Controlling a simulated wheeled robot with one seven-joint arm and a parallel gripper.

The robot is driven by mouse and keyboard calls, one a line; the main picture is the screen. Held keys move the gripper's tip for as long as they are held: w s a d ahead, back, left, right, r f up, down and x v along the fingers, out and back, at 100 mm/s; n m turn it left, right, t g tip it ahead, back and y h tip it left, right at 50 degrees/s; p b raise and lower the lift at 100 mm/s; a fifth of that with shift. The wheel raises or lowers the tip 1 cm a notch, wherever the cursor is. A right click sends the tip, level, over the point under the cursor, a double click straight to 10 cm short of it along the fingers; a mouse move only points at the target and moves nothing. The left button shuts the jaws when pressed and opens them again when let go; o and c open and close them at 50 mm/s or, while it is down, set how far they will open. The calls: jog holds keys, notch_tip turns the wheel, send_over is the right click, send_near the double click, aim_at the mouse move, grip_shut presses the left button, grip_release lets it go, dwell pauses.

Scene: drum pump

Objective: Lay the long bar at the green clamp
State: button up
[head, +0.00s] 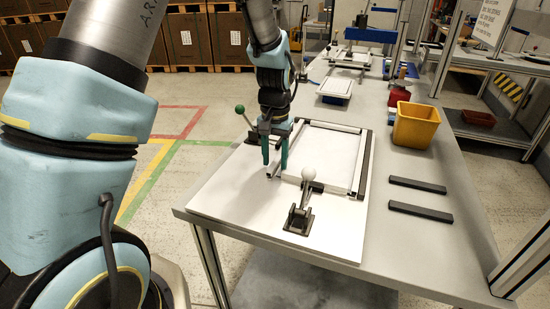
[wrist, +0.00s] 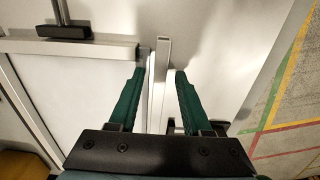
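The long light bar (wrist: 163,55) runs between my fingers in the wrist view, along the left side of the white frame layout; its near end (head: 272,173) shows in the head view. My gripper (head: 274,165) points down over it with teal fingers apart on either side. In the wrist view, my gripper (wrist: 159,72) shows gaps beside the bar, so no firm hold shows. The green clamp, with its green ball knob (head: 240,109), stands left of my gripper, partly hidden behind it.
A white-knobbed clamp (head: 300,218) stands at the near end of the frame (head: 322,187). Two dark bars (head: 418,185) lie on the right. A yellow bin (head: 415,125) and red bin (head: 398,97) stand farther back. The board's near left is clear.

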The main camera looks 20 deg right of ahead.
jog(key=shift+r, duration=0.15)
notch_tip(320, 180, up, 12)
jog(key=b, duration=0.2)
jog(key=s+a+f+n, duration=0.1)
jog(key=a+n, duration=0.1)
jog(key=a, duration=0.8)
jog(key=s+a+f+n+t, duration=0.1)
jog(key=a+f+n, duration=0.1)
jog(key=a, duration=0.8)
jog(key=s+a+f+n, duration=0.2)
jog(key=a+n, duration=0.1)
jog(key=a, duration=0.7)
jog(key=shift+t, duration=0.3)
jog(key=shift+a+f, duration=0.1)
